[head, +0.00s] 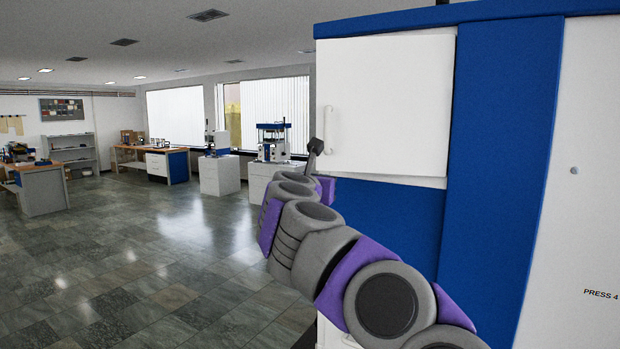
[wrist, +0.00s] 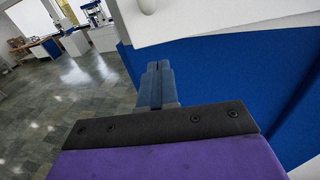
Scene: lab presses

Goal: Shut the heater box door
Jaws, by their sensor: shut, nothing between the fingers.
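The heater box door (head: 385,105) is a white panel on the upper front of the blue and white press, in the head view. Its white vertical handle (head: 328,130) is near its left edge. The door looks nearly flush, but I cannot tell whether a small gap remains. My gripper (head: 316,146) is beside the lower end of the handle, near the door's lower left corner. In the wrist view my gripper (wrist: 158,66) has its fingers together and empty. The handle's rounded lower end (wrist: 148,6) shows above them, apart in the picture. The door's lower edge (wrist: 220,25) is at the top.
The blue press body (head: 505,150) fills the right side, with a white panel (head: 590,220) marked PRESS 4. Open tiled floor (head: 150,260) lies to the left. Benches (head: 45,190) and smaller machines (head: 272,145) stand far back.

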